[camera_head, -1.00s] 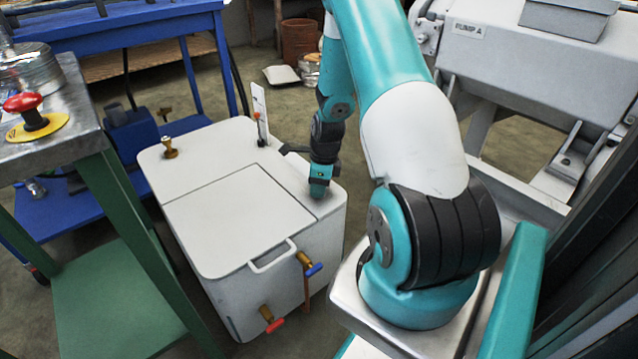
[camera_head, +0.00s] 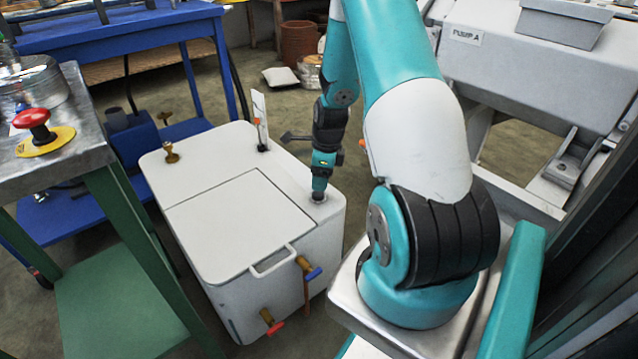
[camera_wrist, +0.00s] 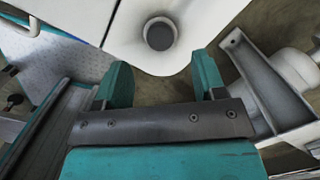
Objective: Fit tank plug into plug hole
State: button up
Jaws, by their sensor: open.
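The white tank (camera_head: 235,225) stands on the floor left of my arm. At its right corner is a round grey fitting (camera_head: 318,199). In the wrist view it shows as a dark grey disc (camera_wrist: 159,35) inside a paler ring. It looks like the plug sitting in the plug hole, but I cannot tell how deep or whether it is flush. My gripper (camera_head: 319,188) points down just above this fitting. In the wrist view my gripper (camera_wrist: 163,64) is open, with nothing between its two teal fingers, and the disc lies just beyond their tips.
A brass fitting (camera_head: 171,151) and an upright white gauge plate (camera_head: 260,118) stand on the tank top. Valves (camera_head: 310,268) stick out of its front. A green table with a red button (camera_head: 32,119) stands left. Grey pump machinery (camera_head: 540,65) stands right.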

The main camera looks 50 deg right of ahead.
notch_tip(320, 180, up, 11)
jog(key=s+p, duration=0.1)
jog(key=p, duration=0.2)
jog(key=shift+d+r, duration=0.15)
jog(key=shift+d, duration=0.2)
jog(key=shift+s, duration=0.1)
jog(key=a+r+n+y, duration=0.1)
jog(key=a+r+n, duration=0.3)
jog(key=a+n, duration=0.3)
jog(key=w+a+r+n, duration=0.1)
jog(key=a+r+n, duration=0.35)
jog(key=a, duration=0.45)
jog(key=a+r+n+y, duration=0.1)
jog(key=a+r+n, duration=0.3)
jog(key=a+n, duration=0.4)
jog(key=s+a+r+n+g+y, duration=0.1)
jog(key=s+a+r+n, duration=0.2)
jog(key=s+a+n, duration=0.45)
jog(key=s+a+r+n, duration=0.3)
jog(key=s+a+n, duration=0.3)
jog(key=a+n, duration=0.15)
notch_tip(320, 180, up, 30)
jog(key=n+p, duration=0.2)
jog(key=p, duration=2.7)
jog(key=shift+s+a+f+p, duration=0.15)
jog(key=shift+s+a+p, duration=0.05)
jog(key=shift+s+p, duration=0.2)
